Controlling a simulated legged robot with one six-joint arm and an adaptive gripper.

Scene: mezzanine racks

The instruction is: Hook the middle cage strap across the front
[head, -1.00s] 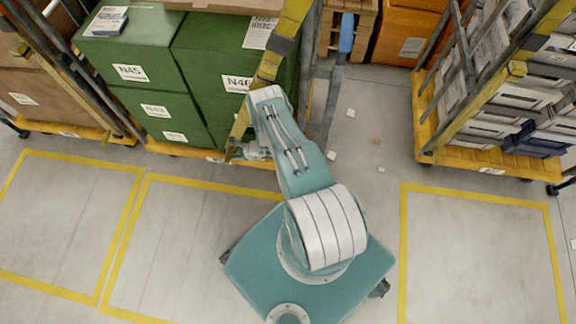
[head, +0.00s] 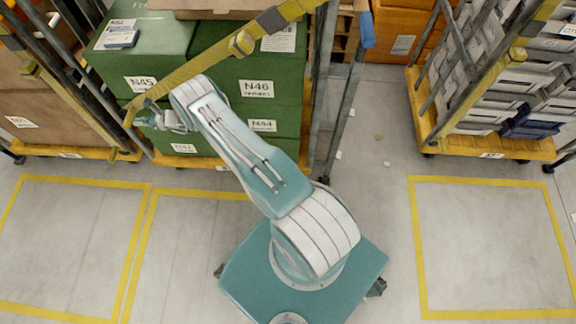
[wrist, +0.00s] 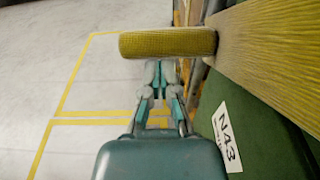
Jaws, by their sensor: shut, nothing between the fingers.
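The middle cage holds green boxes (head: 275,88) on a yellow base (head: 200,162). Its yellow strap (head: 215,55) runs from the upper right, across the front of the boxes, down to the lower left. My gripper (head: 150,118) is at that lower end, in front of the boxes. In the wrist view my gripper (wrist: 158,78) is shut, with the yellow strap end (wrist: 168,42) just beyond the fingertips. Whether they touch is unclear.
A cage with brown boxes (head: 40,120) stands close on the left. A cage of grey trays (head: 490,90) stands at the right, beyond a gap of floor with paper scraps.

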